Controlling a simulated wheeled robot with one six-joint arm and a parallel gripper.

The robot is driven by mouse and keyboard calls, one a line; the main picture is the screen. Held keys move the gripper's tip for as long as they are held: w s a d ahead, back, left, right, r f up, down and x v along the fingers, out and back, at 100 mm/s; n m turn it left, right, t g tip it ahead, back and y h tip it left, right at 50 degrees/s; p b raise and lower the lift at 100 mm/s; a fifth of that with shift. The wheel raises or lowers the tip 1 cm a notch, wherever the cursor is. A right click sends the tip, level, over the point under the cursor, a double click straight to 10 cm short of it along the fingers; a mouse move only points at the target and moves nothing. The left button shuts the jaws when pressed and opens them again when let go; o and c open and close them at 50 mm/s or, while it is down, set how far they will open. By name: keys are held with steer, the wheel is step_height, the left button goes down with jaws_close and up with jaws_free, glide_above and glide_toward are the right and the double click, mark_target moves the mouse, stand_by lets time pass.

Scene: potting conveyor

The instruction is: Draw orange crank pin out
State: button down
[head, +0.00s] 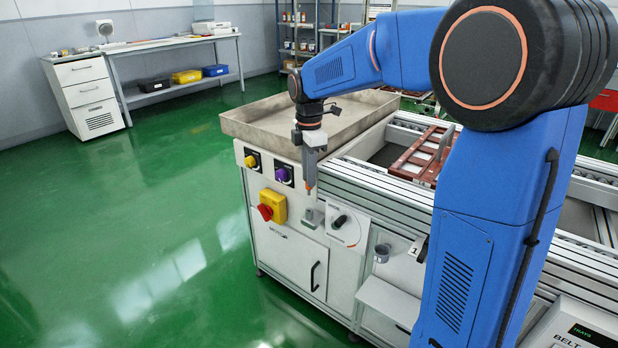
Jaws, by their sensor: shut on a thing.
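My gripper (310,178) hangs pointing down in front of the white cabinet of the conveyor station. It is shut on a small orange piece (309,189), which I take to be the orange crank pin. Only a little of the pin shows at the fingertips, and the fingers hide the rest. A white crank plate (348,232) with a black handle is on the cabinet front, to the lower right of the gripper. A small grey block (312,216) sits just below the fingertips. I cannot tell whether the pin touches it.
A beige tray (250,124) lies behind. A small cup (382,253) and shelf (388,301) are lower right. Green floor is clear at left.

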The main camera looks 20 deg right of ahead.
steer(key=shift+r, duration=2.8)
